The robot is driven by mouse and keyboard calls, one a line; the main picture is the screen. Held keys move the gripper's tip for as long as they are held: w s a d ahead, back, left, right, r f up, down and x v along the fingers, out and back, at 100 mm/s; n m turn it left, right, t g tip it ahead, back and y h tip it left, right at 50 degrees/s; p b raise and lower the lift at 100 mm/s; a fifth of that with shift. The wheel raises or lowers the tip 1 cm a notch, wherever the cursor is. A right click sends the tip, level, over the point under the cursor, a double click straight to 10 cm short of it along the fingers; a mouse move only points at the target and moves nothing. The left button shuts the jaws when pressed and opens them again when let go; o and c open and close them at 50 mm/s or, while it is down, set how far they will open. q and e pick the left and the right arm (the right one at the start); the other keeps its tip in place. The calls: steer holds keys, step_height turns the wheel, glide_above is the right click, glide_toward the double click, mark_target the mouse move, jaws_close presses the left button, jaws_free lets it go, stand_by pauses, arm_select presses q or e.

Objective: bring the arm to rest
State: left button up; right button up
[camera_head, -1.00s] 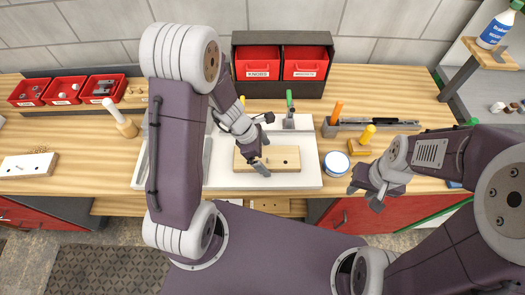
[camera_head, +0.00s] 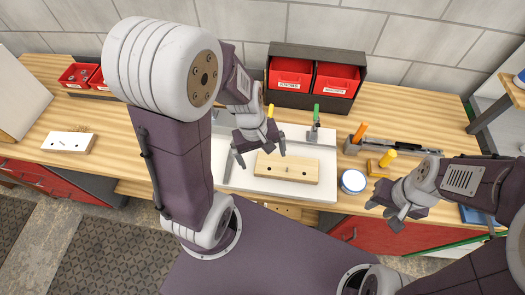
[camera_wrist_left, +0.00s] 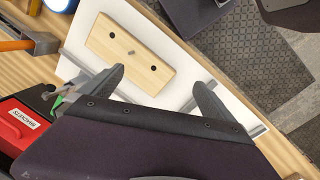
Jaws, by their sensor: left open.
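My left gripper (camera_head: 259,153) is open and empty above the white work board (camera_head: 325,160). In the left wrist view its two fingers (camera_wrist_left: 158,92) are spread apart with nothing between them. A wooden board (camera_head: 302,168) with two dark holes and a small pin lies on the white work board, below and to the right of the gripper. It also shows in the left wrist view (camera_wrist_left: 122,45), apart from the fingers. My right gripper (camera_head: 383,213) is at the right, near the table's front edge; I cannot tell its jaw state.
Two red bins (camera_head: 290,74) stand in a dark rack at the back. A round white-and-blue tin (camera_head: 353,181), an orange-handled tool (camera_head: 359,132) and a yellow-handled tool (camera_head: 387,158) lie to the right. A white board with holes (camera_head: 69,142) lies at the left on the wooden table (camera_head: 110,125).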

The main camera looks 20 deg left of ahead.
arm_select(q)
steer(key=m, duration=0.2)
steer(key=s+m+y, duration=0.1)
steer(key=m, duration=0.2)
steer(key=a+m, duration=0.1)
steer(key=m, duration=0.2)
steer(key=shift+s+r+t, duration=0.3)
steer(key=shift+s, duration=0.1)
